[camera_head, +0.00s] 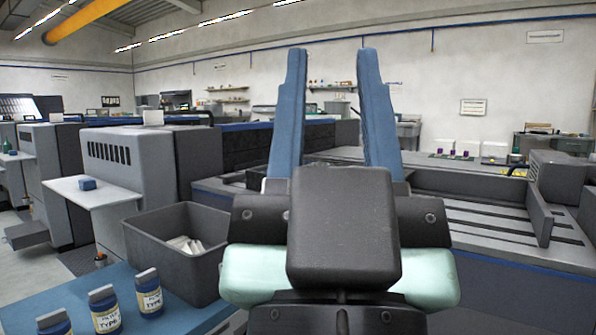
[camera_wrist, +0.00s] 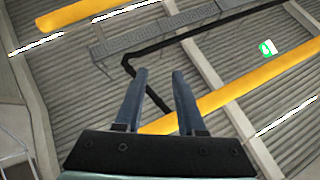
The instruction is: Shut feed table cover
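My gripper (camera_head: 332,54) is raised in the middle of the head view, its two blue fingers apart with nothing between them. In the wrist view, my gripper (camera_wrist: 159,73) points at the ceiling and is also open and empty. A grey machine bed with long slats (camera_head: 490,219), which looks like the feed table, lies to the right of my gripper in the head view. A narrow grey plate (camera_head: 540,214) stands upright on it. I cannot tell which part is the cover. My gripper and arm hide part of the machine behind them.
A dark grey bin (camera_head: 165,250) with pale pieces inside stands at lower left. Several labelled jars (camera_head: 149,293) stand on a blue-topped surface (camera_head: 185,312) in front of it. A grey machine (camera_head: 150,165) stands behind the bin.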

